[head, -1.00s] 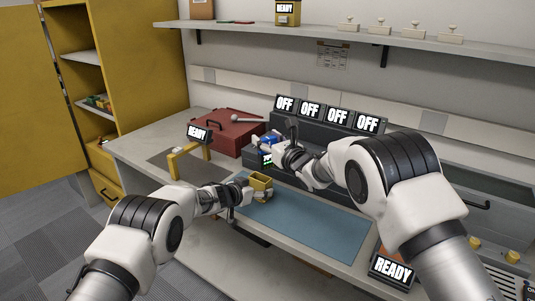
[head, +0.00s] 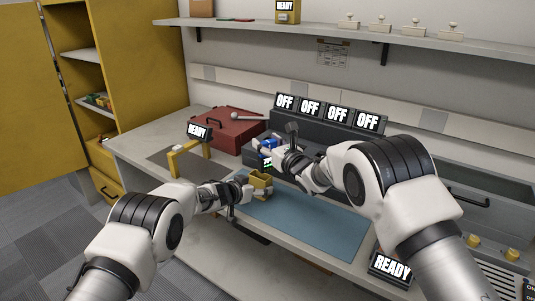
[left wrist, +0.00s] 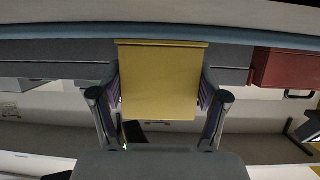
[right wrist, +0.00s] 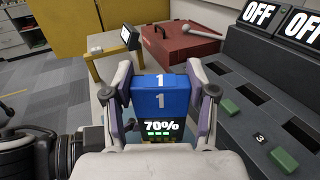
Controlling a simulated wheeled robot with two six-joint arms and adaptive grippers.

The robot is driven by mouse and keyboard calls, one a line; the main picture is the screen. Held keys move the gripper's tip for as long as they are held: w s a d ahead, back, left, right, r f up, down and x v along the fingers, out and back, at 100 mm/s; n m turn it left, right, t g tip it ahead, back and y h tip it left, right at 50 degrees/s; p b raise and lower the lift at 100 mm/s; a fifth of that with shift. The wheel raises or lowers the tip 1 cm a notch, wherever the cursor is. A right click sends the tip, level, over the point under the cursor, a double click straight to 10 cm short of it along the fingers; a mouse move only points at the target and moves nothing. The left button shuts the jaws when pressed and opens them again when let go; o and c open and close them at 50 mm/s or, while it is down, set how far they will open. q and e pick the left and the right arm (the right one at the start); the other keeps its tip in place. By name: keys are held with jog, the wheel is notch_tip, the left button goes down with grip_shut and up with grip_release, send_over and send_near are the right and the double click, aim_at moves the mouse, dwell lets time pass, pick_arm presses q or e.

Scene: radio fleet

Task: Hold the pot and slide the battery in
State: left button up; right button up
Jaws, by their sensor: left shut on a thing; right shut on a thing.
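The pot is a small yellow open-topped box (head: 261,183) near the left end of the blue mat (head: 310,222). My left gripper (head: 244,187) is shut on it from the left. In the left wrist view the yellow pot (left wrist: 160,82) fills the space between the fingers. My right gripper (head: 276,150) is shut on the battery, a blue block with a dark lower part (right wrist: 160,105) marked 1 and 70%. The battery (head: 267,146) is held above and slightly behind the pot, apart from it. The inside of the pot is mostly hidden.
A grey charger rack with several OFF signs (head: 310,109) stands behind the mat. Another READY sign (head: 391,268) is at front right.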

aim_at(268, 170)
jog(key=shift+f, duration=1.3)
jog(key=shift+f, duration=0.1)
jog(key=shift+f, duration=0.15)
jog(key=o, duration=1.4)
jog(key=shift+c, duration=0.2)
jog(key=v, duration=1.2)
jog(key=shift+f, duration=0.25)
